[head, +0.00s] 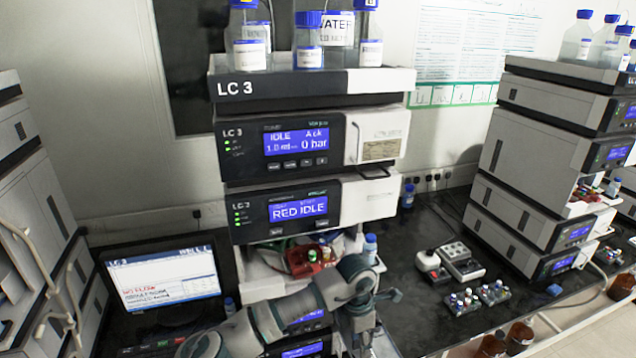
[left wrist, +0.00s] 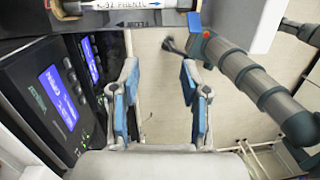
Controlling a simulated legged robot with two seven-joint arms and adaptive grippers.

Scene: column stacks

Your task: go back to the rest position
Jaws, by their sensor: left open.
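My left gripper (head: 380,297) is in front of the lower part of the LC 3 stack (head: 312,135), and part of it is hard to make out in the head view. In the left wrist view its two blue-padded fingers (left wrist: 158,78) stand apart with nothing between them. Beyond the fingertips, a labelled column (left wrist: 115,7) with a blue end lies across the top edge of that view. My left arm covers part of the lower LC 3 modules. I see no right gripper jaws.
A red tray (head: 310,260) sits in the stack's opening behind my arm. A monitor (head: 165,282) stands left, another stack (head: 550,150) right. Vial racks (head: 478,299) and a small grey device (head: 460,260) are on the dark bench. Bottles (head: 248,40) stand on top.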

